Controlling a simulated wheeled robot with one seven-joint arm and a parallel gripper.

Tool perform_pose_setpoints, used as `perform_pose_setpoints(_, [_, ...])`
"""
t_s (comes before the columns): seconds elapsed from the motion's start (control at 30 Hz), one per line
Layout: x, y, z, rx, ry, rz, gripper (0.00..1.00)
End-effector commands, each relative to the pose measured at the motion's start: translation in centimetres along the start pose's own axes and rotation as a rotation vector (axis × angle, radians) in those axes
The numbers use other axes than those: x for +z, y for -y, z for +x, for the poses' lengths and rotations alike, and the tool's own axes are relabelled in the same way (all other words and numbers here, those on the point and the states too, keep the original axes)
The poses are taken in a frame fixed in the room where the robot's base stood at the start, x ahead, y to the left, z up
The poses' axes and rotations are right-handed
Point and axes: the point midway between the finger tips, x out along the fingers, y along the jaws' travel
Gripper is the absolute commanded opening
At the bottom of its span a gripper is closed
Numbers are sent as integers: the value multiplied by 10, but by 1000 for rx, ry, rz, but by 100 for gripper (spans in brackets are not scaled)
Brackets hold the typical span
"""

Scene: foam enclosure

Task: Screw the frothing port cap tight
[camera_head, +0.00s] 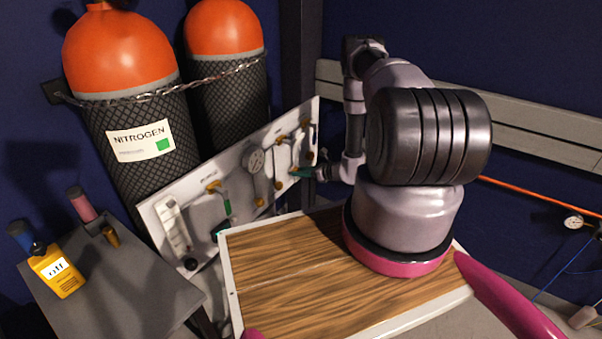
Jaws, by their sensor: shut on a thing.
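A pale panel (246,183) stands tilted behind the wooden-topped table, with a round gauge, several brass-coloured valves and short hoses on it. My arm reaches over from the right, and my gripper (304,173) is at the panel's right end. It is shut on a small fitting there, which I take to be the frothing port cap (294,170). The cap is tiny in this view and partly hidden by the teal part at the gripper's tip. I cannot tell its thread or how far it is seated.
Two orange-topped cylinders, one labelled nitrogen (142,140), stand behind the panel with a chain around them. The wooden tabletop (290,275) is clear in front. An orange hose (530,192) runs at right.

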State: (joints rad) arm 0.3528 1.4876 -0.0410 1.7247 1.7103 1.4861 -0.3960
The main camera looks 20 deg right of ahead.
Motion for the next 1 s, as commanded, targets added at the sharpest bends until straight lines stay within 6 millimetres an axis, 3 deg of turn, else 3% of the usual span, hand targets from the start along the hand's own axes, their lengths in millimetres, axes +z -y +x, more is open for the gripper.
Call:
perform_pose_setpoints(0.6, [-1, 4, 0, 146, 0, 358, 0])
perform_pose_setpoints(1.0, [-1, 5, -1, 178, -1, 434, 0])
